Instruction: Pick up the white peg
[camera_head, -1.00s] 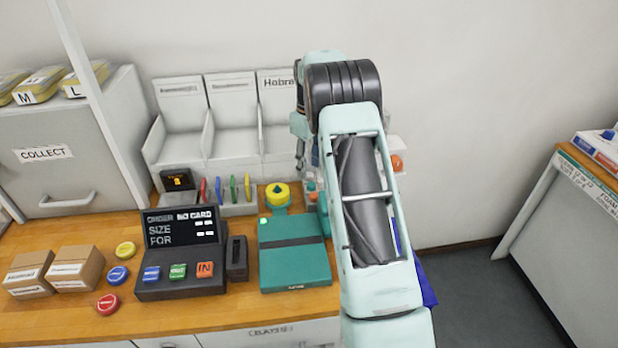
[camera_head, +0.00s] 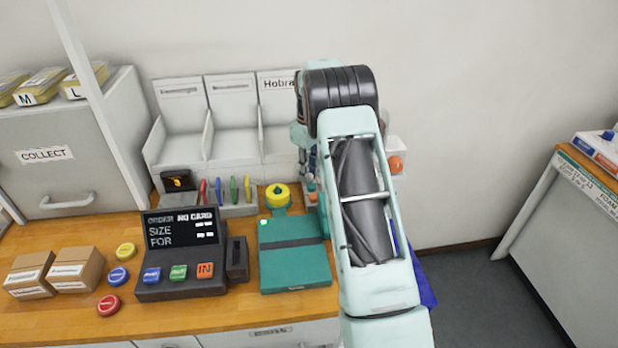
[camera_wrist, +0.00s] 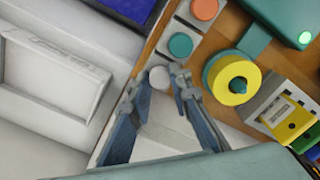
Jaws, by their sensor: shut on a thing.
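The white peg (camera_wrist: 160,77) shows in the wrist view as a round white top, beside a teal peg (camera_wrist: 180,45) and an orange peg (camera_wrist: 205,9) that stand in a row on grey bases. My gripper (camera_wrist: 158,79) has its two fingertips on either side of the white peg and is shut on it. Whether the peg is lifted off its base cannot be told. In the head view my arm hides the white peg and most of my gripper.
A yellow roll (camera_wrist: 232,82) on a teal holder sits right of the pegs in the wrist view. In the head view a teal box (camera_head: 292,262), a dark order terminal (camera_head: 180,257) and white bins (camera_head: 232,115) stand close by on the wooden counter (camera_head: 200,318).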

